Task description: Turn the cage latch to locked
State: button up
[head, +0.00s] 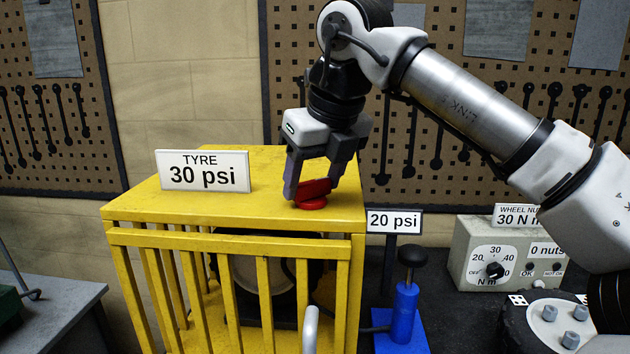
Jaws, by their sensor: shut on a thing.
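The yellow cage (130,205) stands in the middle of the head view, with vertical bars at its front. The cage latch (312,202) is a red knob with a raised grip on the cage's top, near the front right. My gripper (312,188) points down from above and is shut on the red latch grip, with a finger on either side. The fingers hide part of the latch. I see no mark that tells whether the latch is at locked. A dark wheel with a pale centre (262,275) sits inside the cage, partly behind the bars.
A sign reading 30 psi (203,171) stands on the cage top, left of my gripper. Right of the cage are a blue pump (404,310), a 20 psi sign (394,221) and a wheel-nut box (470,250). A pegboard wall (415,125) with hanging tools is behind.

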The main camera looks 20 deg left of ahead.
jog(key=m+t+h+p, duration=0.1)
jog(key=m, duration=0.3)
jog(key=shift+s+a+r, duration=0.1)
jog(key=shift+r, duration=0.05)
jog(key=shift+m+t+h+p, duration=0.4)
jog(key=shift+m+h+p, duration=0.25)
jog(key=shift+m, duration=1.05)
jog(key=o, duration=1)
